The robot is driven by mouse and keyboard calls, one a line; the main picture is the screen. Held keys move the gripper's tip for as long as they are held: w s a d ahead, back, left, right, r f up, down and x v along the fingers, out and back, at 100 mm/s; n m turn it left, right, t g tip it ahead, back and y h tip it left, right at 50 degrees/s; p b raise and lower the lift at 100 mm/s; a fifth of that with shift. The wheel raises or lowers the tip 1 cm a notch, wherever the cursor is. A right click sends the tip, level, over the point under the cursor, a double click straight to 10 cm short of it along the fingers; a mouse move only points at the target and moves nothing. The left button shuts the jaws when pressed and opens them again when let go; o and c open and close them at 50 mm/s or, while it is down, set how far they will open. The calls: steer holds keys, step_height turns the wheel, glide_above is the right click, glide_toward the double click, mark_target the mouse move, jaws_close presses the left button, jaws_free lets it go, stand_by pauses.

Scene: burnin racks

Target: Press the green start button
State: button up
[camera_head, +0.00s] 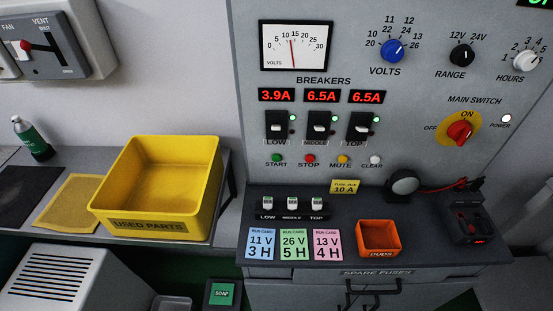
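The green start button (277,158) is a small round button at the left end of a row of small buttons on the grey panel. It sits above its START label and below the LOW breaker (279,127). Nothing covers it. To its right are the red stop button (310,159), the yellow mute button (343,159) and the white clear button (375,159). My gripper is not in view.
A dark shelf below the panel holds coloured run cards (296,244), an orange DUDS bin (378,238) and a black round device (402,184). A yellow USED PARTS bin (103,219) stands left. The space before the buttons is clear.

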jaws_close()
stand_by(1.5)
